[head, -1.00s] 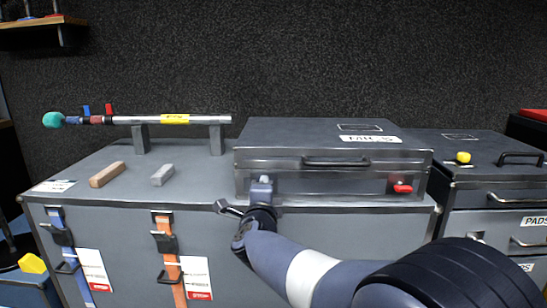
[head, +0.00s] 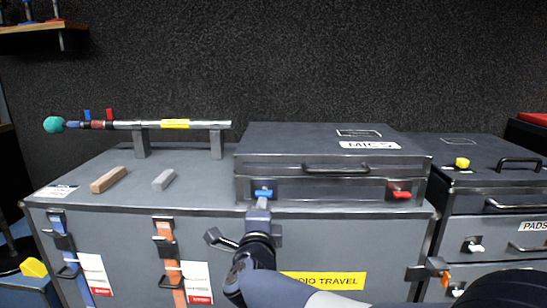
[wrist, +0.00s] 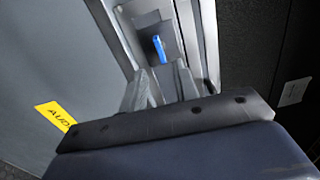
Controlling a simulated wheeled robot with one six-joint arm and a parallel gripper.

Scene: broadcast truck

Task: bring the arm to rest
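My gripper (head: 259,205) is in front of the grey case labelled "MICS" (head: 300,155), just below the blue latch (head: 263,192) at its front left. My arm comes in from the lower right, bent upward at the wrist. In the wrist view, my two grey fingers (wrist: 161,72) look slightly apart, with nothing seen between them. The blue latch (wrist: 159,49) shows just beyond the fingertips, apparently clear of them. The lid of the case is down.
The case stands on a large grey trunk (head: 120,225). A microphone pole (head: 200,125) rests on two stands behind a brown block (head: 108,180) and a grey block (head: 163,180). A red latch (head: 402,195) is at the case's front right. Drawers (head: 490,225) stand at right.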

